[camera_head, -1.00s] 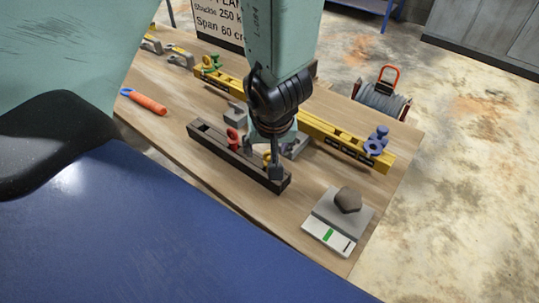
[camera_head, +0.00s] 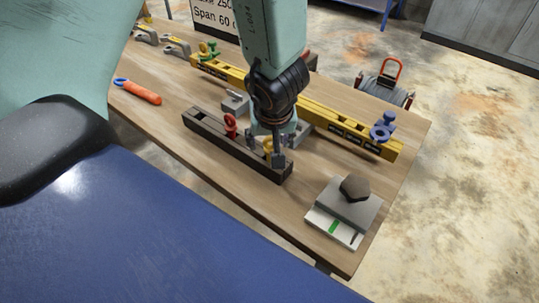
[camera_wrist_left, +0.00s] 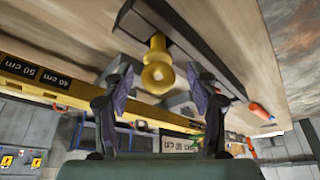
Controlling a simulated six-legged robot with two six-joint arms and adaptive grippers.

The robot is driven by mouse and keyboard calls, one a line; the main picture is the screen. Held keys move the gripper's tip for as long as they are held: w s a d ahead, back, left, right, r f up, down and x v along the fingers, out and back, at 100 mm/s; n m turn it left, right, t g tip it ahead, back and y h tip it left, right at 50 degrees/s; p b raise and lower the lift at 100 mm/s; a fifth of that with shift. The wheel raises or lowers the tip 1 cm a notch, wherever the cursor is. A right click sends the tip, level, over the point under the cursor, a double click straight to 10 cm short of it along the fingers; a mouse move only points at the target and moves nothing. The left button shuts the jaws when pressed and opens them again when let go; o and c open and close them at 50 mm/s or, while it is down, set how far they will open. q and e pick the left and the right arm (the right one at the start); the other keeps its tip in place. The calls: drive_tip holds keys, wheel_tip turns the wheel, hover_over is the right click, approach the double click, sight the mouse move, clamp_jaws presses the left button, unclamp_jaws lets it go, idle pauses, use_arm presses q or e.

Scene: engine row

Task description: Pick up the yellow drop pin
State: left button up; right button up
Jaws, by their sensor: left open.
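The yellow drop pin (camera_head: 268,146) stands in the near end of a dark slotted rail (camera_head: 215,139). My left gripper (camera_head: 266,151) comes down over it, one finger in front of the pin and partly hiding it. The fingers are open and hold nothing. The pin's lower shaft is hidden in the rail. My right gripper is not in view.
A red pin (camera_head: 230,124) stands in the same rail, close to my gripper. A yellow beam (camera_head: 335,127) with a blue pin (camera_head: 383,127) and a green pin (camera_head: 208,50) lies behind. A scale (camera_head: 338,217) bearing a brown hexagonal piece (camera_head: 355,187) is at right. An orange-handled tool (camera_head: 137,91) lies at left.

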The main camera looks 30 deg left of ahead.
use_arm(q)
drive_tip(key=shift+w+a+f, duration=0.1)
drive_tip(key=shift+a+f, duration=0.05)
drive_tip(key=shift+f, duration=0.1)
drive_tip(key=shift+d+r, duration=0.2)
drive_tip(key=shift+d, duration=0.2)
drive_tip(key=shift+c, duration=0.6)
drive_tip(key=shift+a+f, duration=0.15)
drive_tip(key=shift+a, duration=0.15)
drive_tip(key=c, duration=0.5)
drive_tip(key=shift+d, duration=0.25)
drive_tip(key=c, duration=0.6)
drive_tip(key=shift+a, duration=0.15)
